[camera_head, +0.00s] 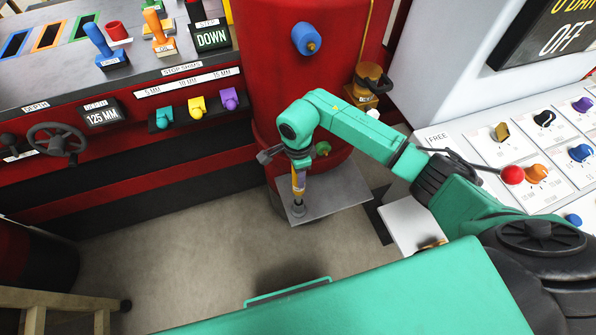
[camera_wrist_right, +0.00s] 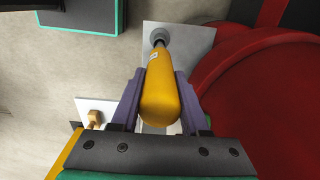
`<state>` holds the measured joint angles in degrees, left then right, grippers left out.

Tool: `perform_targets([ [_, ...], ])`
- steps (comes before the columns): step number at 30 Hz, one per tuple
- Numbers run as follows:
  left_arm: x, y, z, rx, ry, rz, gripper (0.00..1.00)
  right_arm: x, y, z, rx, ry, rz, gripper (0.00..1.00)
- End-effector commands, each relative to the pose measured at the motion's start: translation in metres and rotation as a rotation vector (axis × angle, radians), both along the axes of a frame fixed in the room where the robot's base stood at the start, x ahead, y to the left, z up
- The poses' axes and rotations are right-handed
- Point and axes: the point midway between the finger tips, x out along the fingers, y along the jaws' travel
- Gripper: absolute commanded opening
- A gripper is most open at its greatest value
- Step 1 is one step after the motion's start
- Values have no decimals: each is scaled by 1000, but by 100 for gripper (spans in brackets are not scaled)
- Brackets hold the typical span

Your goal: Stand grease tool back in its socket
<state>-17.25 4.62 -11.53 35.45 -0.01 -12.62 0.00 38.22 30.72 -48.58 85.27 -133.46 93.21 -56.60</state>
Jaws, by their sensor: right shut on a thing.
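The grease tool (camera_head: 298,182) has a yellow-orange handle and a thin dark shaft pointing down. My right gripper (camera_head: 298,163) is shut on its handle. In the right wrist view the handle (camera_wrist_right: 160,90) sits between the two fingers (camera_wrist_right: 157,100). The shaft points to a round grey piece (camera_wrist_right: 158,37) on a light grey plate (camera_head: 340,190), in front of the red cylinder. That round piece looks like the socket, but tool tip and socket overlap, so I cannot tell whether the tip is in it. The tool looks close to upright. My left gripper is out of view.
The red cylinder (camera_head: 285,75) stands close behind the plate. A small white shelf (camera_head: 412,222) is to the right, partly behind my arm. A control panel with knobs (camera_head: 548,150) stands at the right; levers and a handwheel (camera_head: 57,140) are at the left. Floor in front is open.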

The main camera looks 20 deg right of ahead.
Motion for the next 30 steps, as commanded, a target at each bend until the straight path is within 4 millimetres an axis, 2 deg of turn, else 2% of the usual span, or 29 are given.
perform_targets([
  [24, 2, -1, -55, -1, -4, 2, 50, 0, 0, -63, 2, -1, 0, 0],
  [30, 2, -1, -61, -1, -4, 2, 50, 0, 0, -70, 2, 0, 0, 0],
])
